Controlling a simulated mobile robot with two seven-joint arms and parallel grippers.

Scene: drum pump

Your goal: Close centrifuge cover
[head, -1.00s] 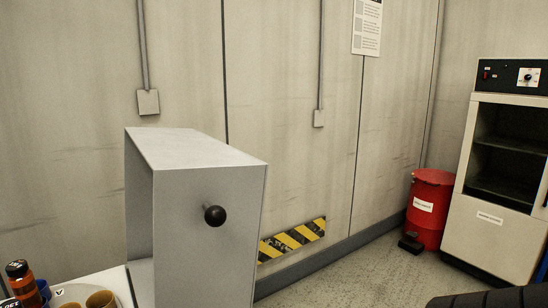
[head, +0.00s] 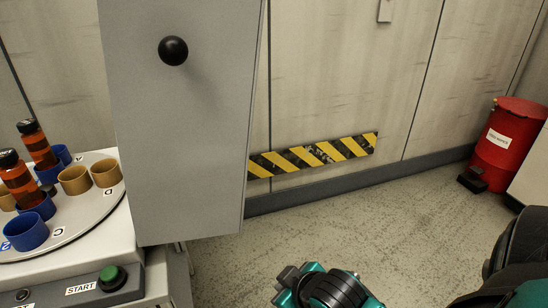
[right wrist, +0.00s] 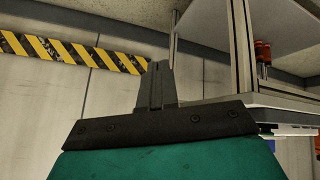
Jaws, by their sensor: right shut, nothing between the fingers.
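The centrifuge cover (head: 185,120) is a grey panel with a black round knob (head: 173,50). It stands upright at the right side of the centrifuge (head: 143,285), and the round tray (head: 85,225) is exposed. The upper part of the cover is out of the head view. My right gripper (head: 288,278) is low, right of the cover and below the knob, apart from both. Its fingers are together and empty; they also show in the right wrist view (right wrist: 155,85). My left gripper is in neither current view.
Amber bottles (head: 20,180) and blue and tan cups (head: 75,180) sit on the tray. A green START button (head: 111,278) is on the front. Floor right of the centrifuge is clear. A red bin (head: 506,145) stands far right, near the wall with a hazard strip (head: 315,154).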

